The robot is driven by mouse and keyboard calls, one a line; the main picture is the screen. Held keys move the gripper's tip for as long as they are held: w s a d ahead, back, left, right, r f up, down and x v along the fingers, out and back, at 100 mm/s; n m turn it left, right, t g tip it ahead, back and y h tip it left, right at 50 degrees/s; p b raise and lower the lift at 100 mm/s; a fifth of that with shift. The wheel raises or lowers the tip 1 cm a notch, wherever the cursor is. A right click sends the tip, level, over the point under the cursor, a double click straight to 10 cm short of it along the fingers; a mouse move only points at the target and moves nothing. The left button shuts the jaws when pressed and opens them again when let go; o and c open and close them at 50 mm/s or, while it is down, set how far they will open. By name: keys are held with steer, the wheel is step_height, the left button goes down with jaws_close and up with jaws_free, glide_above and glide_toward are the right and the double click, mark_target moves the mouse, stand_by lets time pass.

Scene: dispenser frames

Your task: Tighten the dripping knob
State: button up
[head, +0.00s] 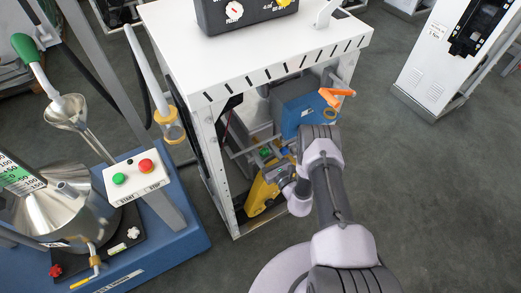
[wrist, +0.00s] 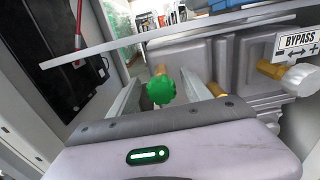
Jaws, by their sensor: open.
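A green knob (wrist: 161,88) on a brass stem shows in the wrist view, in front of a grey metal body. A white knob (wrist: 301,79) on a brass fitting is to its right, under a BYPASS label (wrist: 297,45) with minus and plus signs. My gripper (wrist: 161,78) is open, with one finger on each side of the green knob; I cannot tell whether either finger touches it. In the head view my gripper (head: 283,173) reaches inside the white cabinet (head: 262,48), largely hidden. I see no drip, so I cannot tell which knob is dripping.
A pale bar (wrist: 215,28) crosses above the fingers in the wrist view. A yellow part (head: 260,193) and a blue box (head: 300,108) with an orange handle (head: 335,96) are in the cabinet. A START/STOP box (head: 137,174) stands left.

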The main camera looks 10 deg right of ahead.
steer(key=shift+x, duration=1.3)
jaws_close()
steer(key=shift+b, duration=0.4)
steer(key=m+b, duration=0.2)
steer(key=m, duration=0.3)
steer(key=m+b, duration=0.3)
steer(key=m, duration=0.3)
steer(key=shift+d+f+m, duration=0.1)
steer(key=shift+d+m, duration=0.1)
steer(key=shift+m, duration=0.1)
